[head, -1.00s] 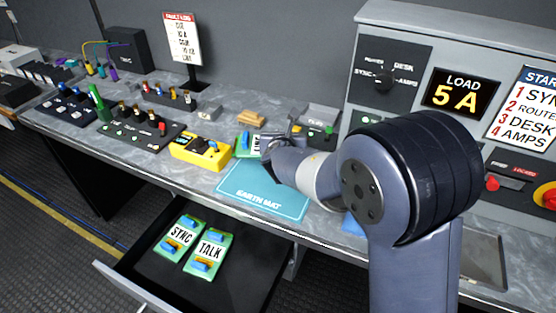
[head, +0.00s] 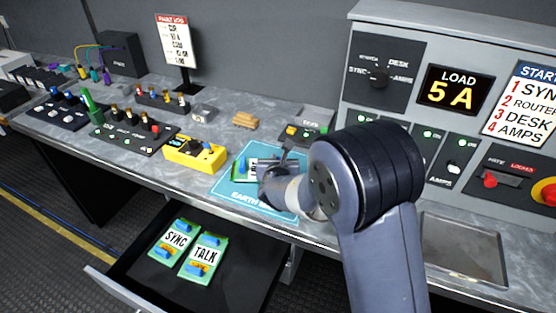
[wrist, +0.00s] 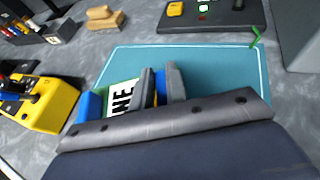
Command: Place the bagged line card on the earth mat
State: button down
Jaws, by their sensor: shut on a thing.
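The line card (head: 243,170) is green with blue parts and a white label; "NE" is readable on it in the wrist view (wrist: 122,99). My gripper (head: 279,165) is shut on it. In the wrist view the two dark fingers (wrist: 161,86) stand at the card's right part. The teal earth mat (head: 235,191) lies on the bench, and the card is over its left part. Whether the card touches the mat I cannot tell. My gripper and wrist hide part of the card and mat. No bag is clearly visible.
A yellow meter (head: 194,155) stands just left of the mat. A dark box (head: 304,133) and a wooden block (head: 245,121) are behind it. The open drawer (head: 140,266) below holds SYNC and TALK cards. The grey console (head: 400,95) stands at right.

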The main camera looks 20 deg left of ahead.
jog(key=c, duration=1.4)
grip_release()
jog(key=shift+r, duration=0.1)
jog(key=v, duration=1.2)
